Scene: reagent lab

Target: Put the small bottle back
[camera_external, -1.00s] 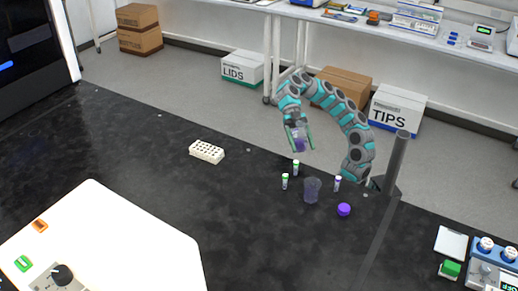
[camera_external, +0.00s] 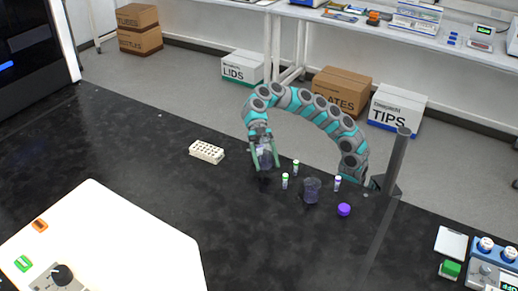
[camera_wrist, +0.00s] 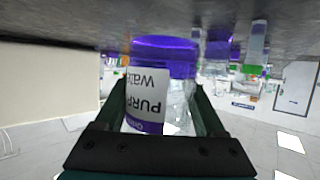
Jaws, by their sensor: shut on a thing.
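My gripper (camera_external: 265,165) is shut on a small clear bottle (camera_wrist: 165,85) with a white label reading "PURP… Water". In the wrist view the table is at the top, and the bottle's purple end points toward it. I cannot tell whether that purple is a lid or liquid, or whether the bottle touches the table. In the external view the held bottle (camera_external: 265,158) is partly hidden by the fingers, low over the black table, left of the tubes. A translucent dark cup (camera_external: 312,191) and a loose purple lid (camera_external: 344,209) stand to its right.
Green-capped tubes (camera_external: 285,181) (camera_external: 296,167) stand just right of my gripper; another small tube (camera_external: 337,183) stands beyond the cup. A white rack (camera_external: 206,152) lies to the left. The table's front middle is clear. A grey post (camera_external: 393,165) rises at the right.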

